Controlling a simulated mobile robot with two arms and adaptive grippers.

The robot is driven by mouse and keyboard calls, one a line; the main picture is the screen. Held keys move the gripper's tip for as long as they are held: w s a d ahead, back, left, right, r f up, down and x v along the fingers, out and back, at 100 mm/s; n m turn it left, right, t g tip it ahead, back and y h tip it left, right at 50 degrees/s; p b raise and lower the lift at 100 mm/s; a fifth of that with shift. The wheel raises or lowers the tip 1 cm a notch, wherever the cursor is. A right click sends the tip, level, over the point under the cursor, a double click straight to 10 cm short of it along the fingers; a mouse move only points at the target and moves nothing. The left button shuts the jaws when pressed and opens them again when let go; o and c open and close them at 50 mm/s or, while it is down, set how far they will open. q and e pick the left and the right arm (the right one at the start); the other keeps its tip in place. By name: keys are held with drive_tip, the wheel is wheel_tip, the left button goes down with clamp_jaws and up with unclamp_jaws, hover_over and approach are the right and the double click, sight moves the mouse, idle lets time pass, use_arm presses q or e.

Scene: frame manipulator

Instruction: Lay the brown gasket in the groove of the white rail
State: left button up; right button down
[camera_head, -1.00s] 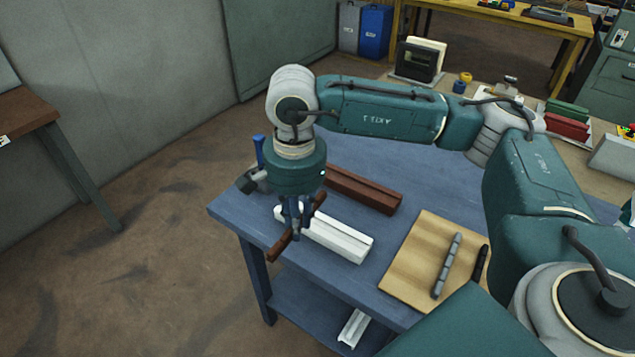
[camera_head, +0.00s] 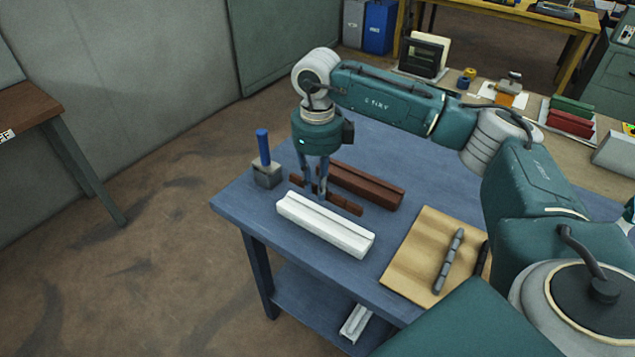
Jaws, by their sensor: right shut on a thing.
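The white rail (camera_head: 322,228) lies on the blue table, its long groove facing up. My right gripper (camera_head: 319,192) points down just behind the rail and is shut on the brown gasket (camera_head: 345,205). The gasket is a thin straight strip, roughly parallel to the white rail, and shows between it and a thicker brown rail (camera_head: 372,188). It is outside the white rail's groove. I cannot tell whether it touches the table or hangs above it. The fingers hide its middle. My left gripper is not in view.
A grey block with a blue handle (camera_head: 264,150) stands at the table's left corner. A wooden board (camera_head: 415,255) with a dark grey ribbed bar (camera_head: 448,260) lies to the right. Another white piece (camera_head: 355,322) is on the lower shelf. The blue table (camera_head: 240,205) is bare at its left edge.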

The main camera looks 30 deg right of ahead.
drive_tip(key=shift+f, duration=0.6)
drive_tip(key=shift+f+b, duration=0.75)
drive_tip(key=shift+f, duration=0.15)
drive_tip(key=shift+f+b, duration=1.75)
drive_tip(key=shift+f, duration=0.75)
drive_tip(key=c, duration=1.5)
unclamp_jaws()
